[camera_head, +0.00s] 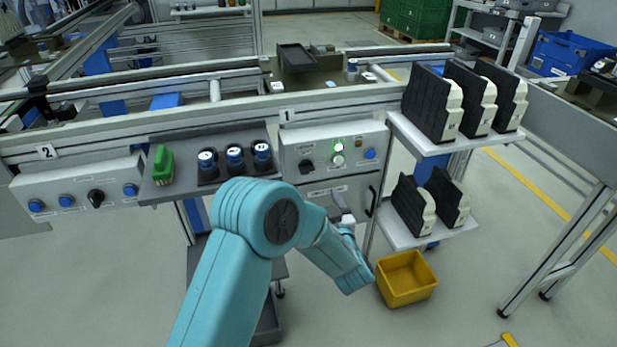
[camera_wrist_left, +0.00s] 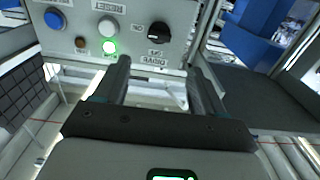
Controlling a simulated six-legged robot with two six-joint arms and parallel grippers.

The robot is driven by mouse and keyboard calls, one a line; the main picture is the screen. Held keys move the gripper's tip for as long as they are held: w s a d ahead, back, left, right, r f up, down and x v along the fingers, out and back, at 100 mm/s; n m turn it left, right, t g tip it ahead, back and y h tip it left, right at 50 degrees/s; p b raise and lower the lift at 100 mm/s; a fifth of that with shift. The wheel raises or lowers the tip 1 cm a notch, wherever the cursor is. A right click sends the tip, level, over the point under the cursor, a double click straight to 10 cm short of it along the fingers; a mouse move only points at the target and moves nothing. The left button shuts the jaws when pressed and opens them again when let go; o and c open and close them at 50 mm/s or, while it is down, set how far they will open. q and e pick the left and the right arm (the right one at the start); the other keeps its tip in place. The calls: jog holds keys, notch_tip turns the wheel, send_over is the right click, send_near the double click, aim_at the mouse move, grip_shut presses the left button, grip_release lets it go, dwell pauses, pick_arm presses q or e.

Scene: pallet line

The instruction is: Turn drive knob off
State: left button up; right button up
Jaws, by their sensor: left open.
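The drive knob is a black rotary knob (camera_head: 307,166) on the grey control box (camera_head: 350,139) at station 1. In the left wrist view, where the lettering is upside down, the knob (camera_wrist_left: 157,33) sits under no finger and its pointer setting is hard to read. A green lamp (camera_head: 338,147) is lit on the same panel. My left gripper (camera_head: 341,208) is in front of and below the box, partly hidden by its own wrist. In the left wrist view its fingers (camera_wrist_left: 160,68) are apart and empty, short of the knob. My right gripper is not in view.
A second control box (camera_head: 68,199) with its own black knob is at the left. A shelf with a green-handled tool (camera_head: 162,166) and several blue-capped items lies between. Black-and-white modules stand on racks (camera_head: 455,143) at the right. A yellow bin (camera_head: 405,279) is below.

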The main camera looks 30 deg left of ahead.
aim_at(308, 172)
pick_arm(q)
jog(key=x, duration=1.1)
jog(key=shift+w+a, duration=0.1)
jog(key=shift+w, duration=0.15)
jog(key=shift+f+b, duration=0.1)
jog(key=shift+b, duration=0.25)
jog(key=c, duration=1.1)
